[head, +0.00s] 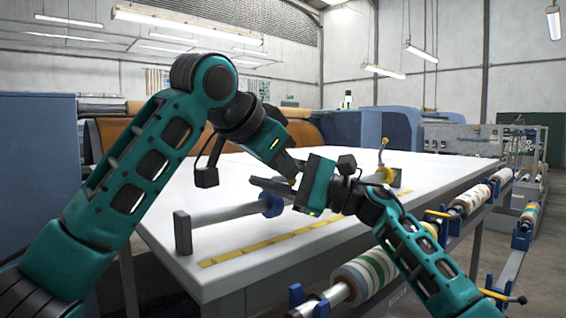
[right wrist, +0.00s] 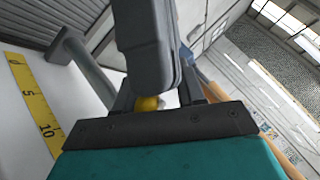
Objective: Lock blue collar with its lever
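A blue collar (head: 271,204) sits on a grey shaft (head: 225,212) above the white table; my grippers partly cover it. A small yellow part (head: 292,181), perhaps its lever, shows between my grippers; a yellow knob (right wrist: 147,103) also shows behind the fingers in the right wrist view. My right gripper (head: 256,183) reaches in from the right, its dark fingers pointing left just above the collar.
A grey end block (head: 183,232) supports the near end. A yellow ruler strip (head: 250,247) lies along the table (head: 190,178). Patterned rolls (head: 365,268) hang below the right edge.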

